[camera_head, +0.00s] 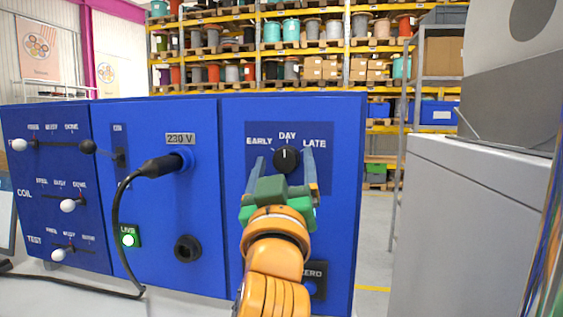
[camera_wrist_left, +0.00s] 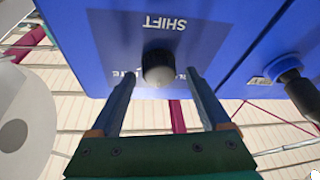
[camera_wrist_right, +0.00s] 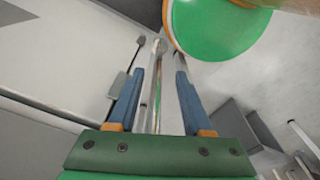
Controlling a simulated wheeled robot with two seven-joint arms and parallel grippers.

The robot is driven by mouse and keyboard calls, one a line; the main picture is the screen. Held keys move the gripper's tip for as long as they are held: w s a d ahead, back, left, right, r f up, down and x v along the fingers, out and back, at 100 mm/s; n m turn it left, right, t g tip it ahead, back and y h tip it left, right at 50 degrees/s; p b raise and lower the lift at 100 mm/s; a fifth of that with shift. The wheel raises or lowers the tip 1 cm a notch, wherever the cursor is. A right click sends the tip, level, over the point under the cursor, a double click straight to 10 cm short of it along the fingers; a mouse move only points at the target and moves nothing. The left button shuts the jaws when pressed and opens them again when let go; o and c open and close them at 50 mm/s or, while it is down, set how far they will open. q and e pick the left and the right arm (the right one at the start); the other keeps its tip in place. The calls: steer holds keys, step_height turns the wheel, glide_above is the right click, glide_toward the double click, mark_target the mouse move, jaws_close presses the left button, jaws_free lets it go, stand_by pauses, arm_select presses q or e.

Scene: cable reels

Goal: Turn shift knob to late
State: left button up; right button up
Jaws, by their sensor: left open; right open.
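The black shift knob (camera_head: 286,159) sits on the right blue panel below the labels EARLY, DAY and LATE. Its white mark points up at DAY. My left gripper (camera_head: 282,170) is open in front of the panel, with one finger on each side of the knob. In the left wrist view the knob (camera_wrist_left: 158,68) shows between and just beyond the fingertips (camera_wrist_left: 160,80); I cannot tell whether they touch it. My right gripper (camera_wrist_right: 165,60) is open and empty in the right wrist view, away from the panel.
A black cable (camera_head: 128,205) plugs into the 230 V socket left of the knob. A ZERO button (camera_head: 313,280) is partly hidden low on the right panel. A grey cabinet (camera_head: 425,220) stands to the right. Racks of reels (camera_head: 290,45) are behind. A green round thing (camera_wrist_right: 220,25) is near my right gripper.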

arm_select(q)
steer(key=shift+d, duration=0.15)
steer(key=shift+c, duration=0.4)
steer(key=shift+w, duration=0.1)
steer(key=c, duration=0.4)
steer(key=shift+f, duration=0.1)
jaws_close()
